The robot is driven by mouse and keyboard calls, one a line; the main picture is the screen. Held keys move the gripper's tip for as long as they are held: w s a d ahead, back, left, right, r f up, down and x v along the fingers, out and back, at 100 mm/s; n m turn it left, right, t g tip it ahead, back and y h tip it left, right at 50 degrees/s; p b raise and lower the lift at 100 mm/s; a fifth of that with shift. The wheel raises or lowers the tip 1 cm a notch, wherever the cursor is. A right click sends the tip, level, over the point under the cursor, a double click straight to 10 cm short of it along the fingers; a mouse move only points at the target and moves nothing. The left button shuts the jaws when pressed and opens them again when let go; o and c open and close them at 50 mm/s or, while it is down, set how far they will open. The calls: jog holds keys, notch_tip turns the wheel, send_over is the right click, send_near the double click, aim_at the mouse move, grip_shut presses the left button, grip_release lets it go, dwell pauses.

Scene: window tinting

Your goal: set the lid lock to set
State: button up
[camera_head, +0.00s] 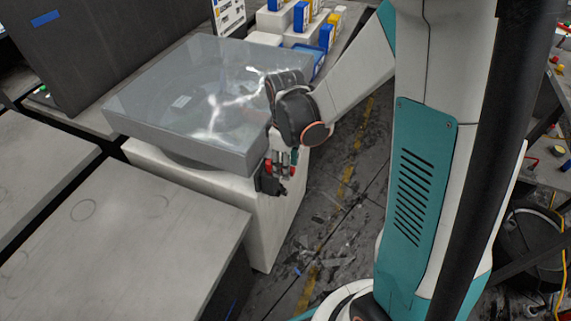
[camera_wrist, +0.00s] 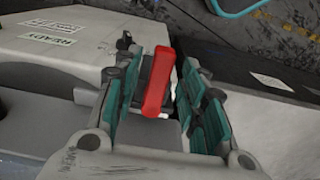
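The lid lock shows in the wrist view as a red lever (camera_wrist: 159,84) on a dark mount. My gripper (camera_wrist: 163,68) has its teal-padded fingers on either side of the lever, with narrow gaps visible, so it looks open around it. In the head view, my gripper (camera_head: 281,166) is at the front right corner of a white machine (camera_head: 235,190) with a see-through grey lid (camera_head: 185,95). The lid is down. A little red shows by the fingers there. The lever's setting cannot be told.
A grey table (camera_head: 120,235) stands close in front and left of the machine. Blue, white and yellow boxes (camera_head: 300,17) stand behind it. A dark panel (camera_head: 95,45) rises at the back left. The floor (camera_head: 345,190) right of the machine is open, with scattered debris.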

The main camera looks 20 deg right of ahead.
grip_shut()
dwell(0.3)
jog(key=w+n+b, duration=0.1)
jog(key=w+n, duration=0.5)
jog(key=n, duration=1.1)
jog(key=shift+w+n, duration=0.3)
jog(key=shift+w, duration=0.05)
dwell(0.3)
